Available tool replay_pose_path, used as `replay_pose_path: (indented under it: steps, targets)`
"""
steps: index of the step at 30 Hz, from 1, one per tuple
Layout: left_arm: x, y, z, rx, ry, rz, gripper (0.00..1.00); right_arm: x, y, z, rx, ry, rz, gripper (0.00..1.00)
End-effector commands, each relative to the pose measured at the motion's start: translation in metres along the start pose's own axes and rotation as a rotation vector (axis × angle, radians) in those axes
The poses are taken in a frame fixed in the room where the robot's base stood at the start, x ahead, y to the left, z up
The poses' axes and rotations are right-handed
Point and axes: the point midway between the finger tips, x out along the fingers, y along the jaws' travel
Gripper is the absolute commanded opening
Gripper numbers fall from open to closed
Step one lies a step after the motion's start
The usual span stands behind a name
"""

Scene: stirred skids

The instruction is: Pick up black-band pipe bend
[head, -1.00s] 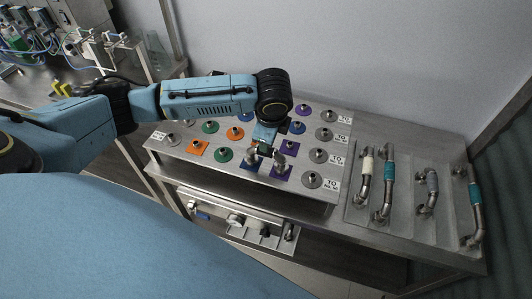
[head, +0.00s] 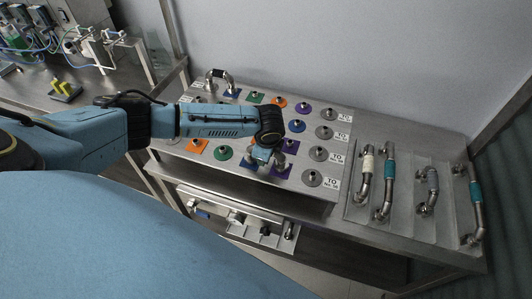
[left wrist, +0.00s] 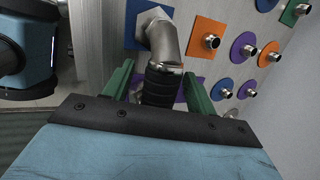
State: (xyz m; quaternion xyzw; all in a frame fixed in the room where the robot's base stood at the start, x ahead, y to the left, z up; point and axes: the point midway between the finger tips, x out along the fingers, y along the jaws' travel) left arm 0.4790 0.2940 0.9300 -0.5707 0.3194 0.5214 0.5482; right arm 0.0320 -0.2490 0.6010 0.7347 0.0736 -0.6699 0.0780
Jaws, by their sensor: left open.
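The black-band pipe bend (left wrist: 164,40) is a metal elbow pipe with a black ribbed band (left wrist: 161,83). In the left wrist view the band lies between the two green fingers of my left gripper (left wrist: 158,86), which stand open on either side with gaps showing. In the head view the bend stands on the front part of the board, mostly hidden under my wrist; a metal end (head: 279,161) shows. My left gripper's fingers are mostly hidden there too. My right gripper is not in view.
The raised board (head: 305,190) carries several coloured pads with metal fittings. Another pipe bend (head: 229,77) stands at its back left. A tray (head: 408,205) on the right holds several pipe bends with cream, teal and grey bands. A wall rises behind.

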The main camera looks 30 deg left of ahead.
Motion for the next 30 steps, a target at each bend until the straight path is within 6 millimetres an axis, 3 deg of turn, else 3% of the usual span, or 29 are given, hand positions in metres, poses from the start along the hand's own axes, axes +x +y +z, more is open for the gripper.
replay_pose_path:
  steps: [9, 21, 30]
  targets:
    - [0.0042, -0.0001, 0.0002, 0.001, 0.000, 0.000, 0.54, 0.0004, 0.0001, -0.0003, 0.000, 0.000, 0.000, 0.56]
    - [0.0040, 0.0000, 0.0003, 0.001, 0.000, 0.000, 0.02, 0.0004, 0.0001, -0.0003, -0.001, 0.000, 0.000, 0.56]
    - [0.0001, -0.0022, 0.0006, 0.000, 0.001, -0.002, 0.00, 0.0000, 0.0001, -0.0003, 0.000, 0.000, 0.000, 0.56]
